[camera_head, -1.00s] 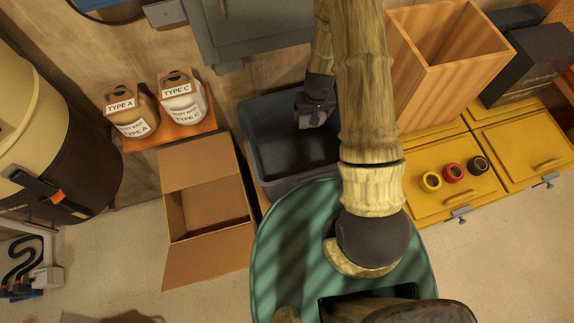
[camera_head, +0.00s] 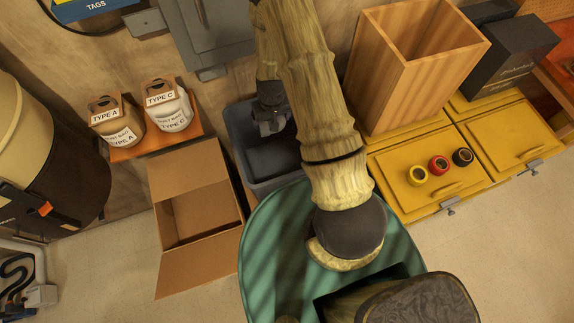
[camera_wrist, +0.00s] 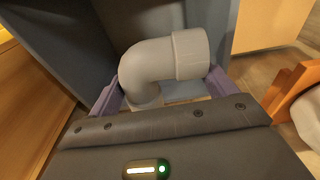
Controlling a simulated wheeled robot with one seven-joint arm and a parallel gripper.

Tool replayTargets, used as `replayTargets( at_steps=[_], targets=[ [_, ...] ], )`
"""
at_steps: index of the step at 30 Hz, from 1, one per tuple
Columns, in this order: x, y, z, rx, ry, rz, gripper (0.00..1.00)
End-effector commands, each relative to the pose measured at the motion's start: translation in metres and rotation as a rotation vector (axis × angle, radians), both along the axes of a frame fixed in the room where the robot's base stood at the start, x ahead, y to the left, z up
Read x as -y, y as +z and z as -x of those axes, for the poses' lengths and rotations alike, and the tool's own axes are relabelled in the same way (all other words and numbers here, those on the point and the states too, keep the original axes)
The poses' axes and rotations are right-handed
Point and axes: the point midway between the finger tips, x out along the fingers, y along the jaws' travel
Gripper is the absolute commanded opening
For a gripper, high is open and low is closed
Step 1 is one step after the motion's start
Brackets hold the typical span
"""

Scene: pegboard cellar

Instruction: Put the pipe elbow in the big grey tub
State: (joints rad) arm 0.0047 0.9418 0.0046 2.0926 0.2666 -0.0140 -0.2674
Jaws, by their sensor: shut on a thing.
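The pipe elbow (camera_wrist: 165,62) is a smooth grey bent pipe. In the wrist view it sits between the two purple fingers of my gripper (camera_wrist: 160,97), which is shut on it. In the head view my gripper (camera_head: 270,122) points down over the big grey tub (camera_head: 262,185), near the tub's back part. The pipe elbow cannot be made out in the head view. My arm hides the right side of the tub. In the wrist view a dark grey wall (camera_wrist: 60,35) stands behind the elbow.
An open cardboard box (camera_head: 200,212) stands left of the tub. Two labelled bags, Type A (camera_head: 117,122) and Type C (camera_head: 167,105), stand on an orange shelf behind it. A tall wooden bin (camera_head: 405,75) and yellow cabinets (camera_head: 430,190) with tape rolls are to the right.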

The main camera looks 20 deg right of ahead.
Motion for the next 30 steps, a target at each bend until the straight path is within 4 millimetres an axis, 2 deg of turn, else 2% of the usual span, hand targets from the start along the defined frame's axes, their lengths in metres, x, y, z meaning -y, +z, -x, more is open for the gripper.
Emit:
replayTargets(
  at_steps=[5,8,30],
  targets=[
    [-0.001,-0.018,-0.001,0.0,0.006,0.0,0.61],
    [-0.001,-0.038,-0.002,0.0,0.011,-0.001,0.61],
    [-0.001,-0.21,-0.013,0.0,0.066,0.0,0.61]
  ],
)
